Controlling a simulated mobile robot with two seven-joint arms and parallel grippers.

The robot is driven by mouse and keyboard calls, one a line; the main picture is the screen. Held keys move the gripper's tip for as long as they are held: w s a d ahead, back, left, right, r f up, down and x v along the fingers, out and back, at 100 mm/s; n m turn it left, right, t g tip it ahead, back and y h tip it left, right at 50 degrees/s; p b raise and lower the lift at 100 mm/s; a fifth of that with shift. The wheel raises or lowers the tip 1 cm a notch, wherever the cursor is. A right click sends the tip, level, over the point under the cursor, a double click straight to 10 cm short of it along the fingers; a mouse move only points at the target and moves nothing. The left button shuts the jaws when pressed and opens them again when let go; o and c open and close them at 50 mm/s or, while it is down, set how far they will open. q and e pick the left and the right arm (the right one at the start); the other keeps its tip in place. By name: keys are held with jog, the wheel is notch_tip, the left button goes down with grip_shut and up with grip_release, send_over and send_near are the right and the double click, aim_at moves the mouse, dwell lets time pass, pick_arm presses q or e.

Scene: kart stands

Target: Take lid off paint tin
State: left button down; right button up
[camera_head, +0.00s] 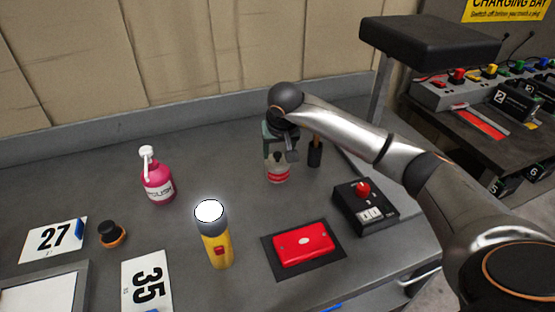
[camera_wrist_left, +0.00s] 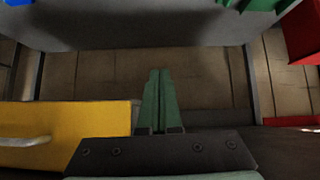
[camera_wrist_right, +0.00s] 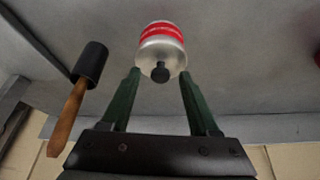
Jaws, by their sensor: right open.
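The paint tin (camera_head: 278,173) is a small pale tin with a red band on the far right part of the grey bench. In the right wrist view the tin (camera_wrist_right: 162,40) shows a dark knob (camera_wrist_right: 160,72) on its lid, which is on. My right gripper (camera_head: 281,148) is above the tin in the head view. In the right wrist view its green fingers (camera_wrist_right: 160,78) are spread on either side of the knob, with nothing clamped between them. My left gripper (camera_wrist_left: 159,72) has its fingers together and empty, away from the tin; it is out of the head view.
A black-headed tool with a wooden handle (camera_wrist_right: 92,62) stands close beside the tin. A black switch box (camera_head: 366,208), red case (camera_head: 303,244), yellow torch (camera_head: 218,250) and pink bottle (camera_head: 158,184) stand around. Bare bench lies between the bottle and tin.

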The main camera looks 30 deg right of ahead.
jog(key=shift+c, duration=0.4)
grip_shut()
jog(key=shift+r, duration=0.1)
